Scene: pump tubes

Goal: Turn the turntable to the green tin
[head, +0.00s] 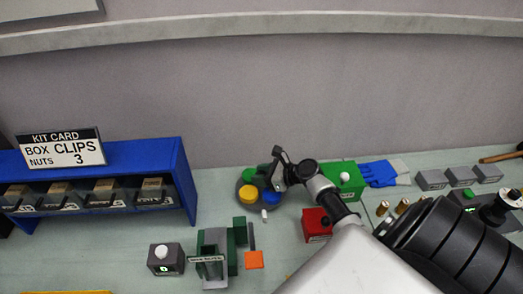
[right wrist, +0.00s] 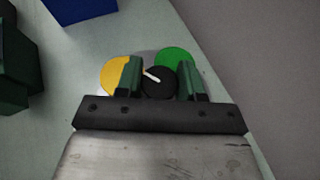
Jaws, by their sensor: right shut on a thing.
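The turntable (head: 240,183) is a dark grey disc on the bench, carrying a yellow tin (head: 248,191), a blue tin (head: 271,198) and a green tin (head: 251,174). My right gripper (head: 274,179) is over it from the right. In the right wrist view, its fingers (right wrist: 158,72) are on either side of a round black knob (right wrist: 158,84) with a white pointer, shut on it. The yellow tin (right wrist: 113,76) lies left of the knob and the green tin (right wrist: 173,57) lies beyond it. The blue tin is hidden there. My left gripper is out of view.
A green box with a white knob (head: 345,178) and a red box (head: 316,224) stand right of the turntable, near my arm. A small white piece (head: 264,214) lies in front. A blue shelf (head: 179,165) stands left, with clear bench between.

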